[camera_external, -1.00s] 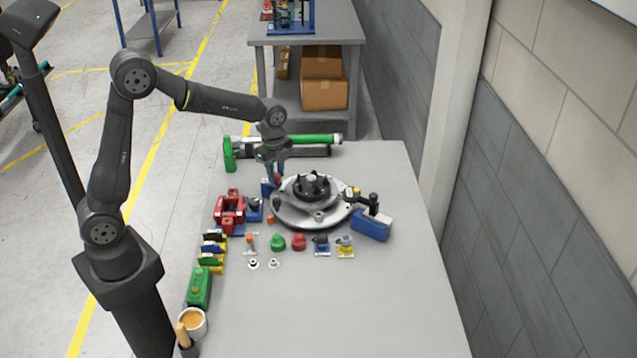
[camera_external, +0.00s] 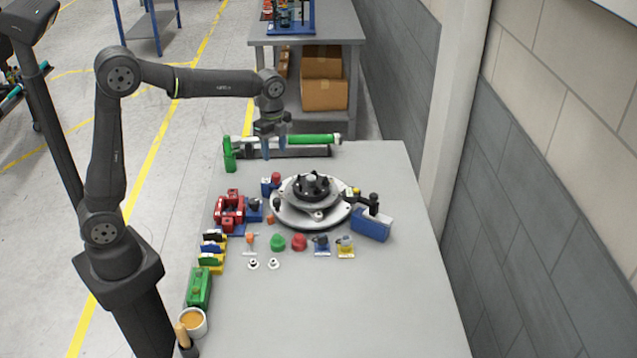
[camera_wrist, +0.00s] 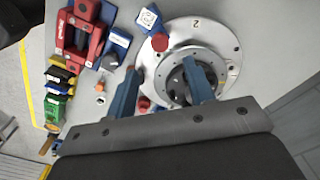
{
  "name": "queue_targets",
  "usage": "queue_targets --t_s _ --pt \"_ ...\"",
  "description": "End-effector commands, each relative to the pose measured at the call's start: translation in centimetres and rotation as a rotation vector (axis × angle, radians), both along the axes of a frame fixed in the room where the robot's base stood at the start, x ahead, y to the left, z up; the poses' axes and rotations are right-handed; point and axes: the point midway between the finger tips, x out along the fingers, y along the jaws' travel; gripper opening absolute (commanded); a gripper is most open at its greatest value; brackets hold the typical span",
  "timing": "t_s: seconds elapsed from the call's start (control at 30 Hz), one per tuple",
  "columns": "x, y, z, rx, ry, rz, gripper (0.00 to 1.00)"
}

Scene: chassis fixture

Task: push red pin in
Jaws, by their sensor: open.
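The red pin (camera_external: 276,177) stands by a small blue block (camera_external: 267,188) at the upper left edge of the round metal fixture. Its round red top also shows in the wrist view (camera_wrist: 160,43), close to a blue plate (camera_wrist: 148,18). I cannot tell how deep the pin sits. My gripper (camera_external: 274,151) hangs above and behind the pin, clear of it, with blue fingers pointing down. In the wrist view the fingers (camera_wrist: 162,73) are spread apart with nothing held between them.
The round metal fixture (camera_external: 284,216) has a black hub (camera_external: 311,187). Red clamps (camera_external: 229,211) stand to its left and a blue block (camera_external: 371,225) to its right. Small green (camera_external: 278,242) and red (camera_external: 299,242) parts lie in front. The table's front right is clear.

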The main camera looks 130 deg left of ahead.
Motion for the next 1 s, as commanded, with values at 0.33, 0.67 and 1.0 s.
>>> queue_targets --t_s 0.33,0.67,1.0 --pt "0.0 0.1 6.9 0.001 -0.001 0.0 0.49" --pt "0.0 0.0 8.3 -0.001 0.0 0.0 0.49" --pt "0.0 0.0 8.2 -0.001 0.0 0.0 0.49"
